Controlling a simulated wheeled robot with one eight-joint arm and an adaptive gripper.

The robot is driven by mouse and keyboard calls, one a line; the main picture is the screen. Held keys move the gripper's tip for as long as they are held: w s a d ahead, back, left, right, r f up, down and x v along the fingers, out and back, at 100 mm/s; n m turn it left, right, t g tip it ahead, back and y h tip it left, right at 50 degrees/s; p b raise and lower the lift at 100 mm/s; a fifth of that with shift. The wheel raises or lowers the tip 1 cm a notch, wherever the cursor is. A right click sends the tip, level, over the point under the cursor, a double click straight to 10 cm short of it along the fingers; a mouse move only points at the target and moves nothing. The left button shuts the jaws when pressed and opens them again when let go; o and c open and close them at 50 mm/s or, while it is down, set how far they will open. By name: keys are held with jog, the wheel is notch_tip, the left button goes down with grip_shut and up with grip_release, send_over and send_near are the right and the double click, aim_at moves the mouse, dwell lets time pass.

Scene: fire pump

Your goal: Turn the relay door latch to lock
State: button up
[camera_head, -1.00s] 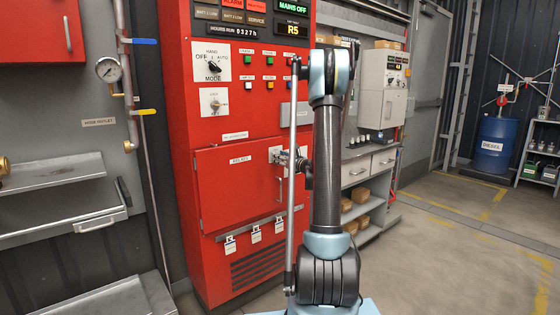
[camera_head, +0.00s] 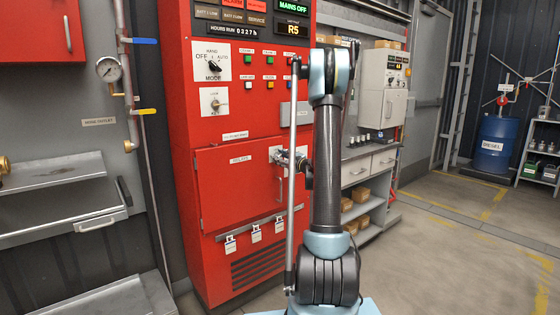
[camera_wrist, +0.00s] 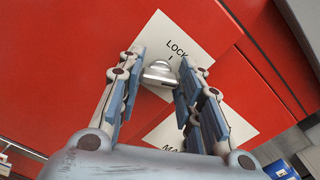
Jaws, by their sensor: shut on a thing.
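The red relay door (camera_head: 235,185), labelled RELAYS, is closed flush on the red panel in the head view. My gripper (camera_head: 283,156) is at the door's upper right, in front of the latch, and partly hides it there. In the wrist view my gripper (camera_wrist: 160,88) has its two fingers on either side of the silvery latch knob (camera_wrist: 160,73) and is shut on it. The knob sits on a white plate (camera_wrist: 178,38) with the word LOCK above it. The knob's exact angle is hard to tell.
A vertical door handle (camera_head: 280,189) is just below my gripper. Several tags (camera_head: 255,234) hang from a rail under the door. A grey shelf bench (camera_head: 362,175) stands close to the right. The floor (camera_head: 440,240) at right is clear.

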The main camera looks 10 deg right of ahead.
jog(key=n, duration=1.2)
jog(key=shift+s+a+f+n, duration=0.1)
jog(key=shift+a+f+n, duration=0.1)
jog(key=shift+n, duration=0.2)
dwell(0.3)
jog(key=o, duration=1.1)
jog(key=shift+c, duration=0.2)
jog(key=v, duration=1.2)
